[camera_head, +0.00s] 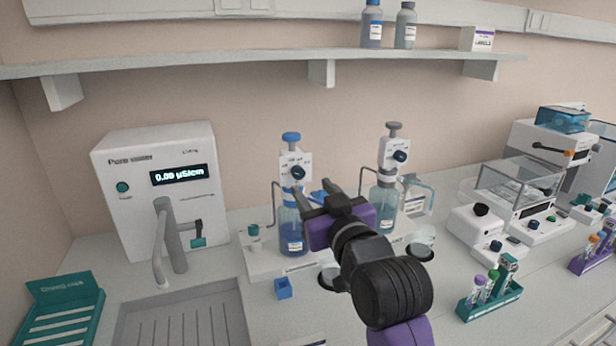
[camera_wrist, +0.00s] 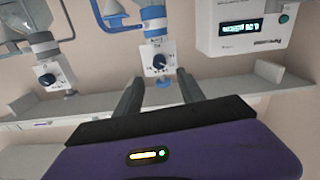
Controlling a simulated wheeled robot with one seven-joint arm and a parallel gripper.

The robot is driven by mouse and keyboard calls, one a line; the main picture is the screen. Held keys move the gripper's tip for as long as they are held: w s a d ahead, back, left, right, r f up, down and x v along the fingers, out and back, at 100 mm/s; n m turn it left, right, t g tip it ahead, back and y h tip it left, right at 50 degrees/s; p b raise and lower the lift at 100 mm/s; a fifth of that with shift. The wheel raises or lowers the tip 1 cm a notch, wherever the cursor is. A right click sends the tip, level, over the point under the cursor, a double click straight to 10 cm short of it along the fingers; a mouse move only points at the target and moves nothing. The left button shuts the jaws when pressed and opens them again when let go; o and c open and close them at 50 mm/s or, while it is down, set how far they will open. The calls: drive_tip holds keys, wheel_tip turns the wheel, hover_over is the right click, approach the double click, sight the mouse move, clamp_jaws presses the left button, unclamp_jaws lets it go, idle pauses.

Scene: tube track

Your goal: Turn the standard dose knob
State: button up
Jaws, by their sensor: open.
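Two bottle-top dispensers stand on a white base, each with a dark round knob on a white plate. The blue-topped dispenser's knob (camera_head: 298,172) is at the left, and it shows near the centre of the wrist view (camera_wrist: 158,60). The grey-topped dispenser's knob (camera_head: 400,156) is further right, and at the left of the upside-down wrist view (camera_wrist: 47,79). The plate lettering is too small to tell which is the standard one. My gripper (camera_head: 302,187) is open and empty, its fingers (camera_wrist: 160,83) pointing toward the blue-topped dispenser, apparently short of its knob. My gripper partly hides the blue-labelled bottle (camera_head: 291,228).
A pure water unit (camera_head: 115,215) with a tap and sink (camera_head: 185,318) stands at the left. A shelf (camera_head: 270,60) with bottles runs above. A balance (camera_head: 515,190) and tube racks (camera_head: 490,300) are at the right.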

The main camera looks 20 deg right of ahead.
sight(299, 174)
drive_tip(key=w+p, duration=0.1)
drive_tip(key=w, duration=0.6)
drive_tip(key=shift+w+f, duration=0.15)
drive_tip(key=shift+w, duration=0.2)
drive_tip(key=shift+c, duration=0.5)
clamp_jaws()
